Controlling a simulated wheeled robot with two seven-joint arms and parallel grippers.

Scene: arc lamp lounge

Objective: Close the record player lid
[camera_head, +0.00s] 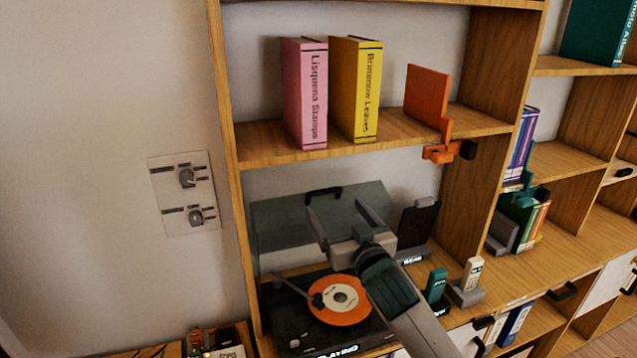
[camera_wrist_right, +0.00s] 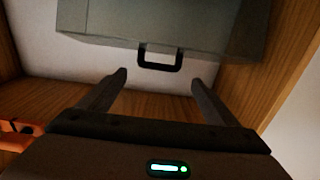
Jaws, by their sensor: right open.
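The record player (camera_head: 285,325) stands on the lower shelf with an orange record (camera_head: 340,300) on it. Its smoky see-through lid (camera_head: 280,222) is raised at the back and has a black handle (camera_head: 323,191) on its top edge. The lid (camera_wrist_right: 100,18) and the handle (camera_wrist_right: 160,66) also show in the right wrist view. My right gripper (camera_head: 336,206) is open and empty in front of the raised lid. In the right wrist view its fingertips (camera_wrist_right: 159,78) spread wider than the handle, which appears just beyond them; I see no contact. My left gripper is out of view.
A wooden shelf board (camera_head: 270,142) with a pink book (camera_head: 305,95), a yellow book (camera_head: 356,90) and an orange bookend (camera_head: 428,98) is above the lid. Phones in docks (camera_head: 466,292) stand right of the player. A wooden upright (camera_head: 225,150) bounds the left.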

